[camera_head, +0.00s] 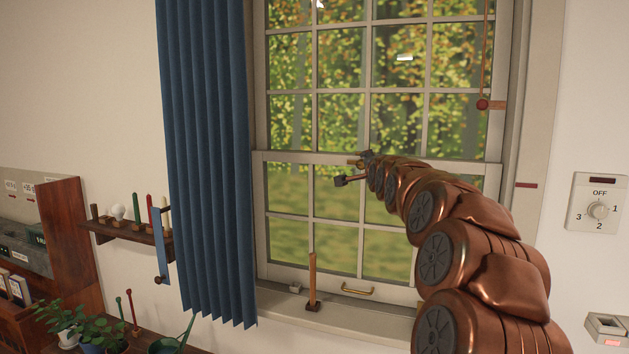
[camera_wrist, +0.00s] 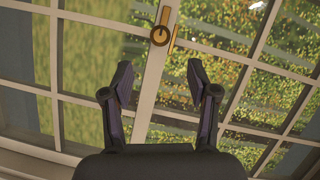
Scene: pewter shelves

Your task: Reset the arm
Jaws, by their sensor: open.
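My copper-coloured arm reaches up from the lower right in the head view, in front of the window. My gripper (camera_head: 354,171) is at its far end, before the window's middle rail. In the wrist view my gripper (camera_wrist: 159,80) shows two dark fingers spread wide apart with nothing between them. Beyond the fingers is the window frame (camera_wrist: 150,92) with a round brass latch (camera_wrist: 159,35) on its rail. The latch is apart from the fingers in the picture; its distance from them is hard to tell.
A blue curtain (camera_head: 208,150) hangs left of the window. A candle-like stick (camera_head: 312,278) stands on the sill (camera_head: 380,317). A small wall shelf (camera_head: 125,231) and potted plants (camera_head: 95,330) are at left. A dial switch (camera_head: 598,211) is on the right wall. A red-ended cord (camera_head: 482,104) hangs upper right.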

